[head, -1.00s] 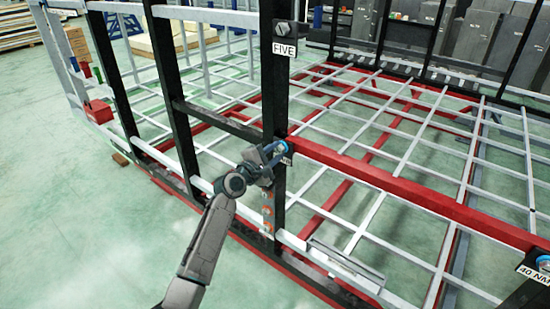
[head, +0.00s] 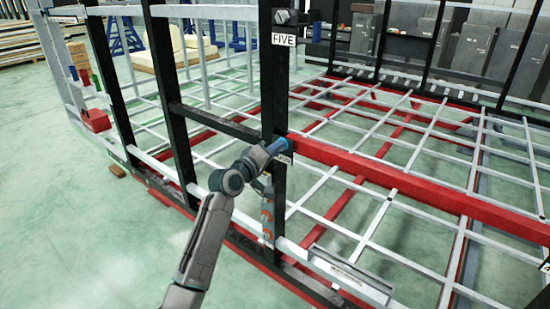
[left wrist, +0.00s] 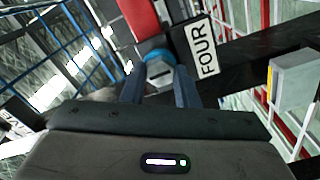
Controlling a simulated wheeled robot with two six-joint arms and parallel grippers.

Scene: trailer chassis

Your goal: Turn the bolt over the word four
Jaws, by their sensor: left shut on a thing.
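In the left wrist view the grey hex bolt (left wrist: 160,73) with a blue ring (left wrist: 157,56) behind its head sits on the black frame post. The white label FOUR (left wrist: 203,46) is beside it. My left gripper (left wrist: 159,88) is shut on this bolt, one finger on each side of its head. In the head view my left gripper (head: 270,152) reaches the post, and a blue part (head: 277,146) shows at its tip. The bolt head is hidden there, and the label (head: 285,159) is too small to read. My right gripper is not in view.
Another bolt (head: 282,16) sits higher on the same post above the label FIVE (head: 284,40). A red beam (head: 390,178) runs right from the post.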

